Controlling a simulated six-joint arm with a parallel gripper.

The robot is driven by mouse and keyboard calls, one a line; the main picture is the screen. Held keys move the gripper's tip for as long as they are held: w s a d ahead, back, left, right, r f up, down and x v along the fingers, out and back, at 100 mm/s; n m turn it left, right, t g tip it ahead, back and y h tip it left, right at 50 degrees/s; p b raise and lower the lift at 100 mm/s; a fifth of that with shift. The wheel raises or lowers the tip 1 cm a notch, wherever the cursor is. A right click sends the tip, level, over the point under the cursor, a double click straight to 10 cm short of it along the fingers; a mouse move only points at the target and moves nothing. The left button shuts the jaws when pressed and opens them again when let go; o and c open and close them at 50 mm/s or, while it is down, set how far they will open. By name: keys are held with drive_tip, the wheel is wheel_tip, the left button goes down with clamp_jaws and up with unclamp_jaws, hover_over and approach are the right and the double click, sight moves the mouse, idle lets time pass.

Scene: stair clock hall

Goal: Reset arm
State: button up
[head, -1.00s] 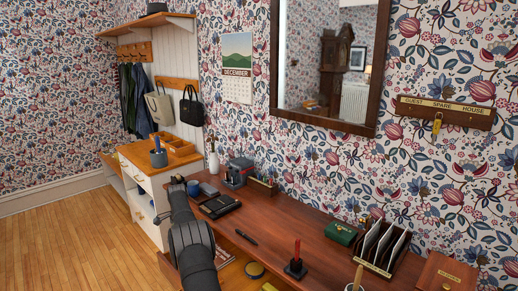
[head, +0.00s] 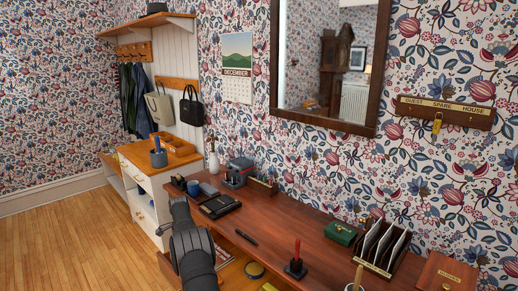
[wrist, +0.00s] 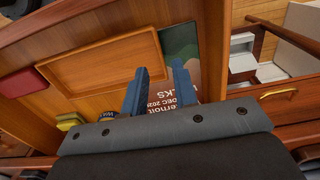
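My gripper (wrist: 160,84) shows in the wrist view with its two blue fingers apart and nothing seen between them. It is over a wooden drawer. In the drawer lie a wooden tray (wrist: 105,72) and a dark green and brown printed booklet (wrist: 184,62), partly behind the right finger. In the head view my dark arm reaches along the front left edge of the wooden desk (head: 275,222); its fingers cannot be made out there.
On the desk stand a black tray (head: 220,206), a grey box (head: 239,171), a red-topped stand (head: 296,262), a green box (head: 341,233) and a letter rack (head: 384,250). A white cabinet (head: 147,205) is at the left. The wood floor (head: 70,245) is clear.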

wheel_tip(320, 180, down, 5)
drive_tip(key=shift+f, duration=0.1)
drive_tip(key=shift+s+d+r, duration=0.25)
drive_tip(key=s+d, duration=1.6)
drive_tip(key=shift+s+d, duration=0.25)
drive_tip(key=shift+r, duration=0.45)
